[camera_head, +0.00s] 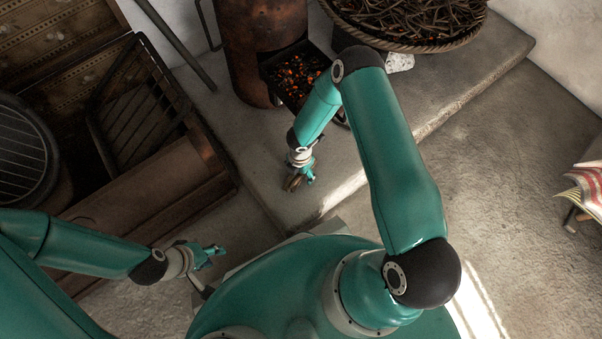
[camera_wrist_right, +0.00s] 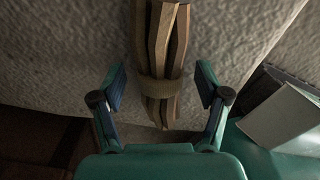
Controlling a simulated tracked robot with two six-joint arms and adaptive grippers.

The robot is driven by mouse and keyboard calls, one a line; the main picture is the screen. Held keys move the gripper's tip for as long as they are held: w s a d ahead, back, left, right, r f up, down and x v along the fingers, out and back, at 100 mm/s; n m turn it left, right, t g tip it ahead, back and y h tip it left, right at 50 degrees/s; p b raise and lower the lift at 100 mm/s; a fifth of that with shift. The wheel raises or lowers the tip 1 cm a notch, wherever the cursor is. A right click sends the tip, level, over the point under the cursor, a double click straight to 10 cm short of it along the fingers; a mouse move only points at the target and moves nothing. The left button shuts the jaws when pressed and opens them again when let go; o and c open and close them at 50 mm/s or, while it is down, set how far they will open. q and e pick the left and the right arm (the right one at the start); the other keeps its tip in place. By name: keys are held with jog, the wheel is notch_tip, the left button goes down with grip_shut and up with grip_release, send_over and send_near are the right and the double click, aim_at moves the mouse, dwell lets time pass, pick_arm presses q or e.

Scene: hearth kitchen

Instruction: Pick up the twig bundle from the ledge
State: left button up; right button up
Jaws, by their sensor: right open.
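The twig bundle (camera_wrist_right: 167,40) is several pale brown sticks tied with a tan band (camera_wrist_right: 160,89), lying on the grey stone ledge (camera_wrist_right: 225,40). My right gripper (camera_wrist_right: 160,82) is open, with one finger on each side of the bundle near the band and a visible gap on both sides. In the head view the right gripper (camera_head: 300,179) is low over the ledge's front part, and the bundle (camera_head: 291,183) shows as a small brown patch, mostly hidden by it. My left gripper (camera_head: 213,251) is away from the ledge at lower left; its opening is unclear.
A rusty stove (camera_head: 262,40) with a tray of embers (camera_head: 294,72) stands behind the right gripper. A wicker basket of twigs (camera_head: 410,18) is at the back. A dark metal rack (camera_head: 135,105) is at left. The floor at right (camera_head: 500,170) is mostly clear.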

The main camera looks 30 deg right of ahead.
jog(key=c, duration=1.2)
jog(key=shift+c, duration=0.2)
jog(key=shift+r, duration=0.2)
